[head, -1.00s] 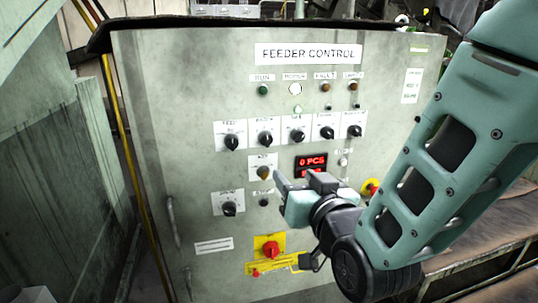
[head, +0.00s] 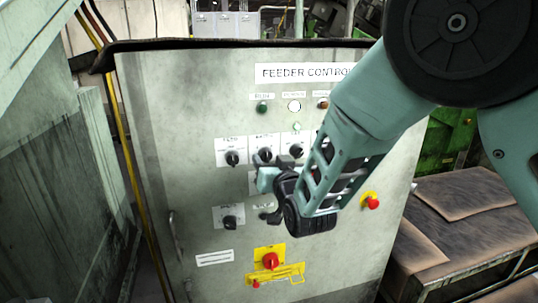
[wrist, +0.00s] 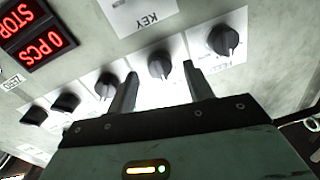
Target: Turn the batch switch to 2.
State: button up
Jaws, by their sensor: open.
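The batch switch (head: 265,154) is a black rotary knob on a white plate, second from the left in the upper row of the feeder control panel (head: 165,130). Its label is small and blurred. My gripper (head: 271,165) is just in front of and slightly below it in the head view. In the wrist view, which sees the panel upside down, my gripper (wrist: 160,72) is open, with one finger on each side of this knob (wrist: 160,62). I cannot tell whether the fingers touch it. Its plate is partly hidden, and its pointer setting is not readable.
The feed knob (head: 232,158) is close on one side and another black knob (head: 296,150) on the other. The red display (wrist: 40,37) reads 0 PCS. A red emergency button (head: 372,202) and a red switch on yellow (head: 270,260) sit lower.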

jog(key=shift+x, duration=0.85)
jog(key=shift+c, duration=0.3)
jog(key=c, duration=0.9)
jog(key=shift+n, duration=0.3)
jog(key=n+b, duration=0.1)
jog(key=n, duration=0.2)
jog(key=shift+n, duration=0.4)
jog(key=shift+n+g+h, duration=0.3)
jog(key=shift+n, duration=1.8)
